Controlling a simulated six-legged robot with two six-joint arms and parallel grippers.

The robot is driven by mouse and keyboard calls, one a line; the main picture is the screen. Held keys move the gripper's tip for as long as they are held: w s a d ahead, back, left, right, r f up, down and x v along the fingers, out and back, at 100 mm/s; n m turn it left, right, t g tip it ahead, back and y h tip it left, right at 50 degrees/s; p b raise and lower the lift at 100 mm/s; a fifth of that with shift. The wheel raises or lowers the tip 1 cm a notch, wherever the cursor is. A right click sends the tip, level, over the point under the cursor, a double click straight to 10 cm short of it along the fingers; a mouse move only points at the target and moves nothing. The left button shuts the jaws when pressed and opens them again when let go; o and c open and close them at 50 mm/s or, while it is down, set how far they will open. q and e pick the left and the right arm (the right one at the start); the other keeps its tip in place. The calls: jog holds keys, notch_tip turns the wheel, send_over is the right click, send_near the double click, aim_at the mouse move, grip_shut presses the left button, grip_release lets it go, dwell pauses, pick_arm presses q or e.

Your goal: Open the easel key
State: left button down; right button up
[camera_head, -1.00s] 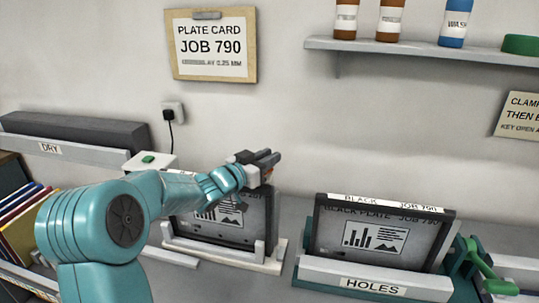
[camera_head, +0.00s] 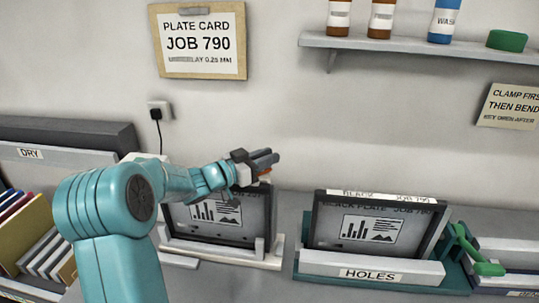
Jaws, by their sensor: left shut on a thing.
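The easel (camera_head: 272,254), a pale stand with a grey upright, holds a dark-framed plate (camera_head: 235,232) printed with a bar chart and a mountain. My left gripper (camera_head: 265,159) is at the plate's upper right corner. Its dark fingers are shut on the easel key (camera_head: 265,174), of which only a small orange part shows below them. The fingers hide the rest, so I cannot tell how far the key is turned. My right gripper is not in view.
To the right, a HOLES-labelled holder (camera_head: 318,262) bears a black plate (camera_head: 372,226), with a green lever (camera_head: 466,243) beside it. Books (camera_head: 40,235) stand at the far left. A shelf (camera_head: 400,46) with bottles is above. My left arm covers the left front.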

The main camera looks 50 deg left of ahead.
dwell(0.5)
pick_arm(q)
jog(key=c, duration=1.3)
grip_release()
jog(key=shift+w, duration=0.1)
jog(key=shift+o, duration=1.3)
jog(key=shift+w, duration=0.1)
jog(key=shift+w+f, duration=0.1)
jog(key=shift+s, duration=0.55)
jog(key=s+a+b, duration=0.1)
jog(key=s+b, duration=0.3)
jog(key=s, duration=1.1)
jog(key=shift+a, duration=0.2)
